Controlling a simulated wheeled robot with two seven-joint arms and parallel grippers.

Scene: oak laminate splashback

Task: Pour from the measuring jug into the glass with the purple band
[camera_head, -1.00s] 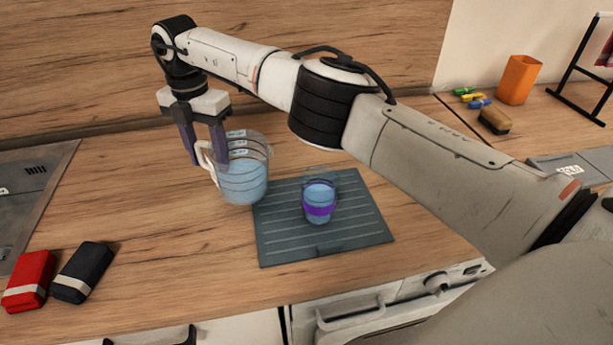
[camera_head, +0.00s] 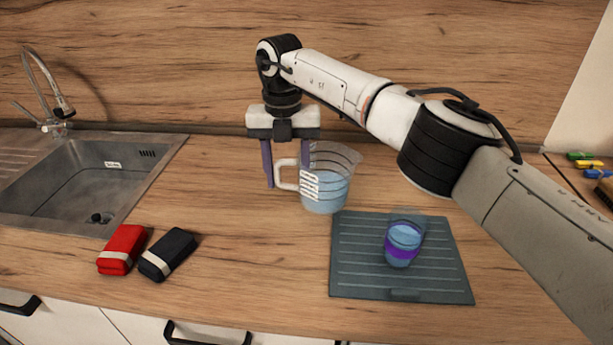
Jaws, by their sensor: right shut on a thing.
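The clear measuring jug (camera_head: 328,190) holds blue liquid in its lower part. It stands upright on the wooden counter or just above it, behind the left part of the grey mat; I cannot tell which. My right gripper (camera_head: 287,172) points down and is shut on the jug's white handle, on the jug's left side. The glass with the purple band (camera_head: 402,252) stands upright on the mat (camera_head: 362,275), to the right of and nearer than the jug. Blue liquid shows in the glass. My left gripper is not in view.
A red case (camera_head: 122,249) and a dark case (camera_head: 168,254) lie at the front left. The sink (camera_head: 75,180) and tap (camera_head: 55,95) are further left. Coloured small items (camera_head: 585,162) lie at the far right. My right arm spans the right side. The counter left of the jug is clear.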

